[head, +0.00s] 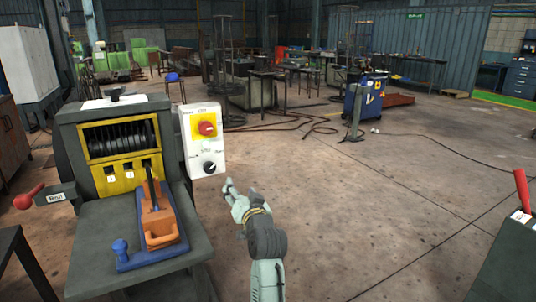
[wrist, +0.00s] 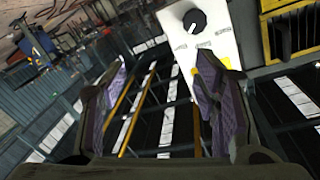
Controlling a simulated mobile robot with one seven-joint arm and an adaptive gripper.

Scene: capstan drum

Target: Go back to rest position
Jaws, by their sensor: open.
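My gripper (head: 240,190) is to the right of the capstan drum machine (head: 90,220), over open floor in the head view. It is open and empty; in the wrist view its two purple-grey fingers (wrist: 162,98) stand apart with nothing between them. The white control box (head: 204,140) with a red knob on a yellow plate and a black knob is on the machine's right side, behind and left of my gripper. In the wrist view the box (wrist: 205,40) with its black knob shows just beyond the fingers.
An orange-and-blue device (head: 160,228) lies on the machine's front shelf. A red-handled lever (head: 28,197) sticks out left. Another red handle (head: 522,190) stands at the right edge. The floor (head: 370,200) right of my arm is clear, with cables farther back.

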